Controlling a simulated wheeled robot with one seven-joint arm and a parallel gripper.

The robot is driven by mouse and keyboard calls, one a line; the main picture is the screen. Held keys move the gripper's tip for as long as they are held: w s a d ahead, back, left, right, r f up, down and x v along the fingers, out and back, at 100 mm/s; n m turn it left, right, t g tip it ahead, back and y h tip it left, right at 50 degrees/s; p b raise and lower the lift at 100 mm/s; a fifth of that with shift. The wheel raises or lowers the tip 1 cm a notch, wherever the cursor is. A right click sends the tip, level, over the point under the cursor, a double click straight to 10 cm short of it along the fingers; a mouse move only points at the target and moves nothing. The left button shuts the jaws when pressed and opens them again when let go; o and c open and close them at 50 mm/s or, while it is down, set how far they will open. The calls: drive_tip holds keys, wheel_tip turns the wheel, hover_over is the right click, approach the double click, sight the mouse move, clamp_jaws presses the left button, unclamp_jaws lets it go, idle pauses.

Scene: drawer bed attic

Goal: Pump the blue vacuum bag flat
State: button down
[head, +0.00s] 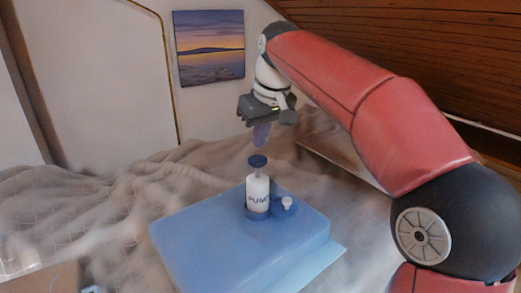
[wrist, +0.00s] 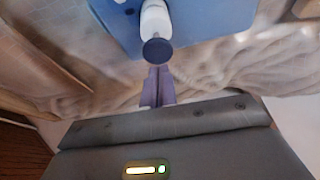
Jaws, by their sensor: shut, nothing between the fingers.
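The blue vacuum bag (head: 200,250) lies on the bed as a thick block with a flat top; it also shows in the wrist view (wrist: 200,25). A white pump (head: 257,195) lettered "PUMP" stands upright on it, with its dark blue round knob (head: 257,161) raised on a short rod. In the wrist view the knob (wrist: 157,52) is just beyond my fingertips. A small white cap on a blue disc (head: 286,205) sits beside the pump. My gripper (head: 260,135) is above the knob, pointing down, its purple fingers (wrist: 157,85) shut and empty. A gap shows between fingers and knob.
The bag rests on a rumpled beige quilt (head: 80,205). A brown flat object (head: 40,278) is at the lower left. A flat board edge (head: 335,165) lies behind my arm. The sloped wooden ceiling (head: 430,50) is at the upper right.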

sight(261, 162)
drive_tip(key=shift+w+f, duration=0.1)
drive_tip(key=shift+f, duration=1.55)
wheel_tip(261, 162, down, 4)
drive_tip(key=b, duration=0.3)
drive_tip(key=shift+f, duration=0.2)
drive_tip(key=shift+r, duration=0.15)
wheel_tip(261, 162, up, 4)
drive_tip(key=p, duration=0.4)
drive_tip(key=shift+r, duration=0.1)
drive_tip(key=v, duration=1)
idle(0.8)
